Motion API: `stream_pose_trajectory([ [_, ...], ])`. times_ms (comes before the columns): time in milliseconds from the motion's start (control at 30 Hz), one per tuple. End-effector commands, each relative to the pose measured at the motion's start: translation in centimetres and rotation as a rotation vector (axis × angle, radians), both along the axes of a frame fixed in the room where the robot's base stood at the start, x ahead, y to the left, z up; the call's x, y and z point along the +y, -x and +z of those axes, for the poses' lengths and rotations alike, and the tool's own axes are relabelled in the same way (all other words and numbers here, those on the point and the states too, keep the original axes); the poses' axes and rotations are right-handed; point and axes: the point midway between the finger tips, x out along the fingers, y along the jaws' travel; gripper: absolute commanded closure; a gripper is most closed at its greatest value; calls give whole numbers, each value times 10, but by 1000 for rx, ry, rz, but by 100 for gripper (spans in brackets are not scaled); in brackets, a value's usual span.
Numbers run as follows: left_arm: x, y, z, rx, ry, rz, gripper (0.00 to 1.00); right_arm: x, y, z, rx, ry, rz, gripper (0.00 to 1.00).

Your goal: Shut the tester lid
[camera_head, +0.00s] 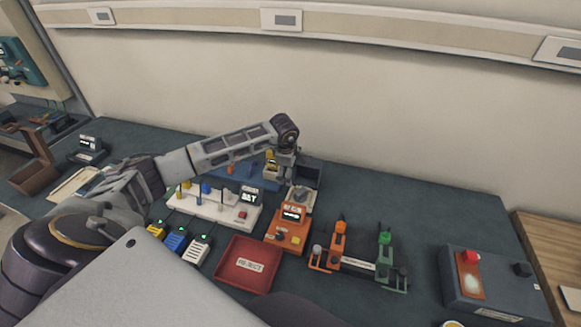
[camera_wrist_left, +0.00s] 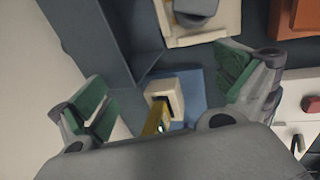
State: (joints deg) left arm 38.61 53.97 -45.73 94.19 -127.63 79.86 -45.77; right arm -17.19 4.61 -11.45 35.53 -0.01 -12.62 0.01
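The tester appears to be the small beige device (camera_head: 300,197) near the back of the bench. A dark panel (camera_head: 308,173) that looks like its lid stands raised at its back; in the left wrist view a grey panel (camera_wrist_left: 105,40) rises beside the beige device (camera_wrist_left: 205,30). My left gripper (camera_head: 283,158) is just left of the panel, above the bench. In the left wrist view its green-padded fingers (camera_wrist_left: 165,82) are spread apart, with a yellow and cream plug-like piece (camera_wrist_left: 165,105) visible below between them. I cannot tell if anything touches. My right gripper is not visible.
An orange unit (camera_head: 288,233), a red reject tray (camera_head: 247,264) and a white panel (camera_head: 215,207) stand in front. An orange and green fixture (camera_head: 360,262) is to the right, and a grey box (camera_head: 495,285) farther right. The bench behind the fixture is clear.

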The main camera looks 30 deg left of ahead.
Motion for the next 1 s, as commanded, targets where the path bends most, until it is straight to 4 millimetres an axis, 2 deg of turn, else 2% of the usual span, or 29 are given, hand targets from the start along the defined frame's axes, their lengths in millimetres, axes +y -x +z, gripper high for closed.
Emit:
stream_pose_trajectory([
  [33, -4, 10, -15, 34, 1, -7, 29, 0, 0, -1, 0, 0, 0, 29],
  [1000, -6, 22, -15, 33, 0, -5, 29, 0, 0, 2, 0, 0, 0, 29],
])
